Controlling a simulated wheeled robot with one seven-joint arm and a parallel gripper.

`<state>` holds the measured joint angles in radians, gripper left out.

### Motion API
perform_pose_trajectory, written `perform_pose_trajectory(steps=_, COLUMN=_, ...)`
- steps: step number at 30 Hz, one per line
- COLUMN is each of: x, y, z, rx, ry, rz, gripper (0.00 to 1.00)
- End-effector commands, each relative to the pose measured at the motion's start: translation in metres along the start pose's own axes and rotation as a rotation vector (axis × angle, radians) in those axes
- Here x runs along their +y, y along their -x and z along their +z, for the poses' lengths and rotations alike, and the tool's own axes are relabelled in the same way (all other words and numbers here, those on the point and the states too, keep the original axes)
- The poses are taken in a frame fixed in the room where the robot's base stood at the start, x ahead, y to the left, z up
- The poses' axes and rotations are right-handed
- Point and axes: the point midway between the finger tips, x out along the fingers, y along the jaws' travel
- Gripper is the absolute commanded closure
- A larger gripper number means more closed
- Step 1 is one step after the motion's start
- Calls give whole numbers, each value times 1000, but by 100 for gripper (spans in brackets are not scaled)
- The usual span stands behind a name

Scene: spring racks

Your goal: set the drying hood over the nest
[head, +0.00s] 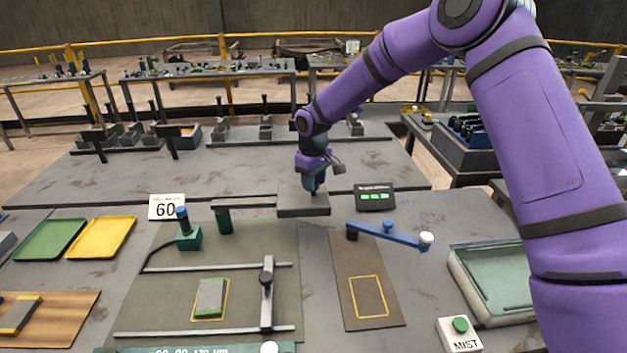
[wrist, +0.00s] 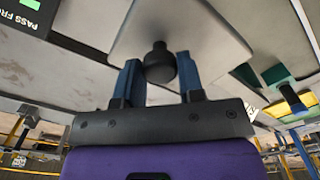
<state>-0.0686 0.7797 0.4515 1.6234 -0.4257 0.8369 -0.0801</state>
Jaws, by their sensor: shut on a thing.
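The drying hood appears to be the flat grey box (head: 303,207) in the middle of the head view, level above the bench. A dark bar (head: 252,203) runs from its left side to a dark green post. My gripper (head: 314,188) is above the box. In the wrist view my gripper's blue fingers (wrist: 161,78) are shut on the black knob (wrist: 160,62) of the pale hood plate (wrist: 195,28). The nest is not labelled. One yellow outline (head: 222,311) holds a grey-green block (head: 210,298); another outline (head: 369,297), on a brown mat, is empty.
A blue lever (head: 390,234) with a white knob lies right of the hood. A glass-green tray (head: 495,280) and MIST button box (head: 460,333) are at right.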

Motion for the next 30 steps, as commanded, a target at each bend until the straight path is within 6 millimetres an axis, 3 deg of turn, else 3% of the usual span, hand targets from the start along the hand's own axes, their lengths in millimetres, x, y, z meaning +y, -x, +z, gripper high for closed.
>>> perform_pose_trajectory(steps=5, x=-13, y=1, z=12, rx=-1, ry=-57, rz=2, gripper=100)
perform_pose_trajectory(steps=11, x=-43, y=1, z=34, rx=-2, ry=-191, rz=2, gripper=100)
perform_pose_trajectory(steps=21, x=-122, y=1, z=70, rx=-2, ry=-506, rz=2, gripper=100)
perform_pose_trajectory(steps=30, x=-195, y=0, z=80, rx=-1, ry=-779, rz=1, gripper=100)
